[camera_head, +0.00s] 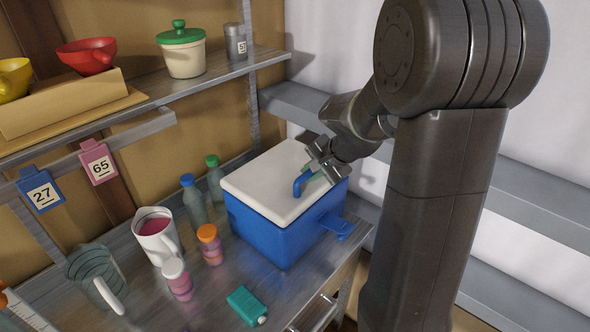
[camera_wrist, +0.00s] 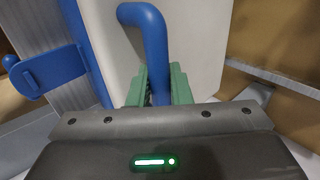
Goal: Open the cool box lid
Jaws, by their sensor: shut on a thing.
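The cool box (camera_head: 282,232) is blue with a white lid (camera_head: 262,182) and stands on the metal shelf. The lid lies flat and closed on the box. A blue bent handle (camera_head: 299,185) rises from the lid. My gripper (camera_head: 308,174) is over the lid, with its green fingers shut on this handle. In the wrist view the blue handle (camera_wrist: 151,32) runs down between the green fingers (camera_wrist: 159,84), with the white lid (camera_wrist: 196,40) behind it. The fingers hide the handle's lower part in that view.
Two bottles (camera_head: 194,200) stand left of the box. A white jug (camera_head: 158,237), orange-capped jar (camera_head: 210,244), pink jar (camera_head: 177,279), grey jug (camera_head: 95,277) and teal container (camera_head: 246,306) stand or lie nearer. An upper shelf (camera_head: 205,75) holds a green-lidded jar (camera_head: 183,52).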

